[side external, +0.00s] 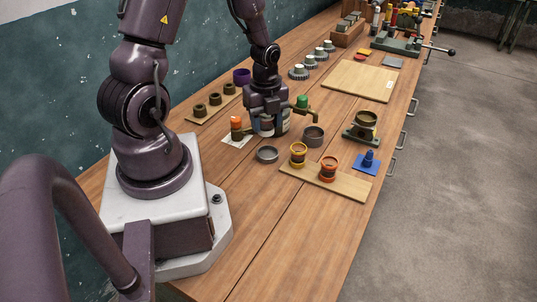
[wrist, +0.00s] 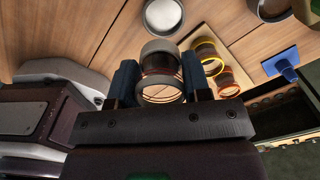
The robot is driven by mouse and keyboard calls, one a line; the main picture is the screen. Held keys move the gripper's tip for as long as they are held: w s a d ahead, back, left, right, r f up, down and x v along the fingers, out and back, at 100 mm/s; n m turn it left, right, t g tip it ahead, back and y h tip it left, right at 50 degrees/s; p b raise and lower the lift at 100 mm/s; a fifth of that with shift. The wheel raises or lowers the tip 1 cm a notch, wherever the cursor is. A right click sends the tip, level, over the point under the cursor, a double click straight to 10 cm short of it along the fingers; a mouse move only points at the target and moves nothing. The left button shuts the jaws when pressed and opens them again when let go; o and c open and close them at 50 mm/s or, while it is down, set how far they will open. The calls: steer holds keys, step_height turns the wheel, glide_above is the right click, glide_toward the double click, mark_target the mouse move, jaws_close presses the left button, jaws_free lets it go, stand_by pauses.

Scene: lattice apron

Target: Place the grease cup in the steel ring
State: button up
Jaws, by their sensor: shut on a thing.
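My gripper (side external: 268,127) is low over the middle of the bench and shut on the grease cup. In the wrist view the grease cup (wrist: 161,62) sits between the two blue fingers; it has a grey rim, a dark body and a pale round end. In the side view the fingers hide most of it, and I cannot tell if it touches the bench. A low, open steel ring (side external: 267,154) lies on the bench just in front of my gripper; it also shows at the top of the wrist view (wrist: 163,15). The ring is apart from the cup.
A taller grey cylinder (side external: 314,136) stands right of the gripper. A board (side external: 347,184) holds yellow (side external: 298,155) and red (side external: 328,170) ringed cups. An orange-topped piece (side external: 236,124) and a green-topped piece (side external: 302,102) stand close by. Front bench is clear.

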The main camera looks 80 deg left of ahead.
mark_target(267, 155)
steer(key=f, duration=0.3)
steer(key=shift+w+a+f, duration=0.25)
steer(key=shift+a+f, duration=0.1)
steer(key=shift+f, duration=2.2)
steer(key=shift+f, duration=0.1)
steer(key=o, duration=1)
steer(key=shift+o, duration=0.2)
